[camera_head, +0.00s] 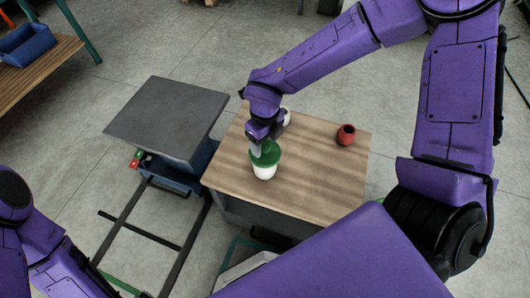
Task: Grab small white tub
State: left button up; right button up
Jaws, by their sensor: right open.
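A small white tub (264,171) with a green lid or rim (267,154) stands upright on a wooden-topped table (320,195). My right gripper (257,148) reaches down from above at the tub's green top. Its fingers are partly hidden and overlap the green part in the picture; I cannot tell whether they touch it. The right gripper is open. My left arm shows only at the lower left edge, and its gripper is out of view.
A red cup-like pot (346,135) stands on the table's right side. A white object (286,117) is partly hidden behind my right wrist. A dark grey platform (168,115) stands left of the table. A blue bin (26,44) sits on a wooden bench at upper left.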

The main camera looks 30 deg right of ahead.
jog(key=shift+f, duration=0.65)
jog(key=shift+r, duration=0.1)
grip_shut()
